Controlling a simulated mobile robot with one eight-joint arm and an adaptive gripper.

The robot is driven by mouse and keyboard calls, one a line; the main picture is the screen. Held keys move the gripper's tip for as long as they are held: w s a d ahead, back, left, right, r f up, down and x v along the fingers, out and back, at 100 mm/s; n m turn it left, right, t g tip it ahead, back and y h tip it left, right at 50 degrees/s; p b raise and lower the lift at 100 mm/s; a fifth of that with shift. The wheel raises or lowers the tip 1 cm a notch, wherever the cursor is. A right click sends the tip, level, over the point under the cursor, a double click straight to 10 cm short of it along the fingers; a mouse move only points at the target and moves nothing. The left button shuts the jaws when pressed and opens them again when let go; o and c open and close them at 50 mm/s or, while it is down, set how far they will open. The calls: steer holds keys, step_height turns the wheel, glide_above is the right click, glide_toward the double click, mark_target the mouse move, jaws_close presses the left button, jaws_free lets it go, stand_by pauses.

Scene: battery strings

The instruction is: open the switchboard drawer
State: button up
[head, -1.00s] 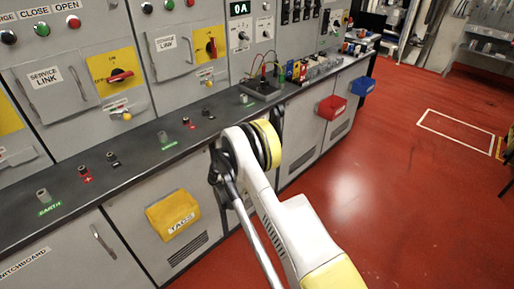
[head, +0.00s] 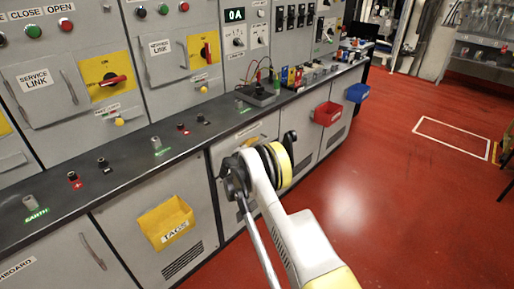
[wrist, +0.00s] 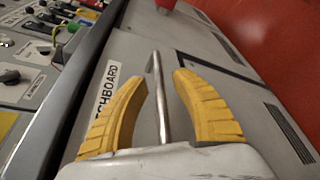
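In the wrist view, a grey drawer front (wrist: 198,110) carries a label (wrist: 106,90) whose visible letters end in "CHBOARD". A straight metal bar handle (wrist: 161,100) stands on it. My gripper (wrist: 162,77) has two yellow fingers, spread apart, one on each side of the handle. Gaps show between the bar and both fingers. In the head view, my arm covers most of the front (head: 225,155) right of the yellow bin, and my gripper is not clearly seen. Another front (head: 60,268) at lower left has a handle (head: 93,251) and a label ending in "HBOARD" (head: 17,268).
A yellow TAGS bin (head: 166,222) hangs on a front left of my arm. A red bin (head: 328,113) and a blue bin (head: 358,92) hang farther along. The dark counter edge (wrist: 68,85) runs close left of my gripper. Red floor is clear at right.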

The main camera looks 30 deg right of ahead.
jaws_close()
